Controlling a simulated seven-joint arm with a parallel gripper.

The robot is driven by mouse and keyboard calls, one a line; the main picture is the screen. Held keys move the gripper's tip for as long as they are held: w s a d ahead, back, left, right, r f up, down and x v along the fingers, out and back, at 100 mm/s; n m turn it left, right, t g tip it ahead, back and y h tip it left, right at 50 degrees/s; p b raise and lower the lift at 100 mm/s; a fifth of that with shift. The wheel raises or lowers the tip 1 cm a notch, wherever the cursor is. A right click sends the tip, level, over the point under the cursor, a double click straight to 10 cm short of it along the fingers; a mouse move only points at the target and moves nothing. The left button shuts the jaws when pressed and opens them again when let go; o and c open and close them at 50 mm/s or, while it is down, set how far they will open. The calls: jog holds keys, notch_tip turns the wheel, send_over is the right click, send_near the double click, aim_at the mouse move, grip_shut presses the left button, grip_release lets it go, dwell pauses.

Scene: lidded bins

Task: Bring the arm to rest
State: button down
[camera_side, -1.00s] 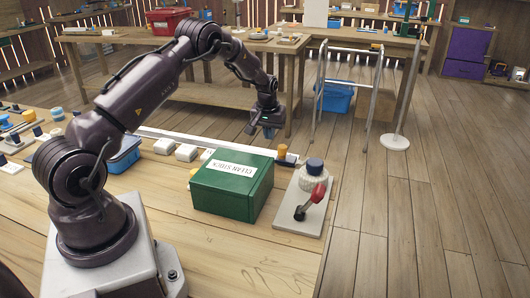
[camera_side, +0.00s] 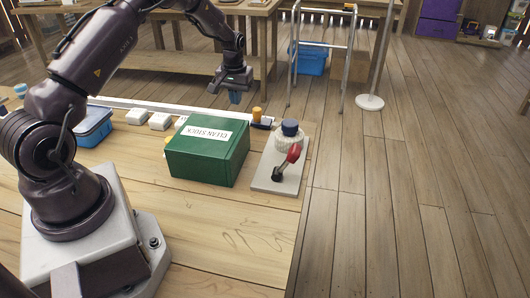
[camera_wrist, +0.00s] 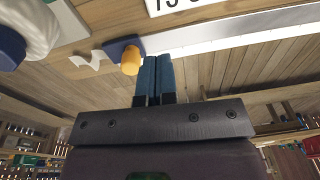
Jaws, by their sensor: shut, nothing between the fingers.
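My gripper (camera_side: 235,97) hangs fingers down above the far edge of the workbench, beyond the green lidded bin. Its blue fingers are together and empty; they also show side by side in the wrist view (camera_wrist: 158,75). The green bin (camera_side: 205,160) has its lid on, with a white label reading "CLEAN STOCK". In the side view the fingers are apart from the bin and above the white rail's line.
A grey plate (camera_side: 262,183) with a red-handled lever (camera_side: 293,153) and a white, blue-topped knob stands right of the bin. An orange peg (camera_side: 257,113) is behind it. White blocks (camera_side: 159,121) and a blue bin (camera_side: 93,128) lie left. The bench front is clear.

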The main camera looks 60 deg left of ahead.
jog(key=s+d+r+m, duration=0.2)
jog(key=s+d+r, duration=0.3)
jog(key=d+r, duration=0.3)
jog(key=s+d+r+m, duration=0.2)
jog(key=s+d+r, duration=0.2)
jog(key=d+r, duration=0.35)
jog(key=s+d+r+m+t, duration=0.4)
jog(key=s+d+r, duration=0.6)
jog(key=s, duration=0.5)
jog(key=shift+d+t+h, duration=0.4)
jog(key=shift+d+t, duration=0.2)
jog(key=shift+d, duration=0.7)
